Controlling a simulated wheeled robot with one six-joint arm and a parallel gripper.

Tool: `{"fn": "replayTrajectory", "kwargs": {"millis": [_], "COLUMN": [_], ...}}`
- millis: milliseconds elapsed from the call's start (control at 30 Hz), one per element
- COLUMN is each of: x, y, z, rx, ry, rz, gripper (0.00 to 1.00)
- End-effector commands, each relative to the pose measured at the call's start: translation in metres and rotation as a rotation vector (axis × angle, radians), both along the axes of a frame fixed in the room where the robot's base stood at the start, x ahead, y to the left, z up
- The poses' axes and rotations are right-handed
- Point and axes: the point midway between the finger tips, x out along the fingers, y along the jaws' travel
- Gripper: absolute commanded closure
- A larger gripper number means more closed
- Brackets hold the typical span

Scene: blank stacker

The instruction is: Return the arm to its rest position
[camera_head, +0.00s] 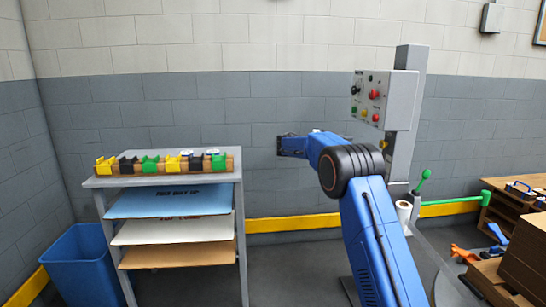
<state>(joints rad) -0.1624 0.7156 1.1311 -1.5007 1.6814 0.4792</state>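My blue arm (376,230) rises from the lower right, bends at a black joint and points left in mid-air. My gripper (283,145) is at its left end, small and dark, seen from the side against the grey wall. It is to the right of the shelf rack and above its top level, apart from it. I see nothing hanging from the gripper. Whether its fingers are open or shut is too small to tell.
A grey rack (240,215) holds blue, white and brown sheets, with a row of coloured holders (150,165) on top. A blue bin (82,265) stands left. A control box (385,97) on a grey post is close behind my arm.

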Motion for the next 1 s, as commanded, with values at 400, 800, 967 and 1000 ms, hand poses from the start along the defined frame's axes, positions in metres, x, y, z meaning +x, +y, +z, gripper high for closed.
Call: {"fn": "replayTrajectory", "kwargs": {"millis": [400,800,967,1000], "x": [-0.105,-0.227,-0.278,-0.291], "y": [-0.027,-0.032,-0.027,-0.026], "z": [0.032,0.034,0.028,0.026], "rx": [0.273,0.546,0.654,0.680], "ry": [0.079,0.121,0.126,0.126], "rz": [0.035,0.092,0.120,0.128], "gripper": [0.51,0.51,0.51,0.51]}}
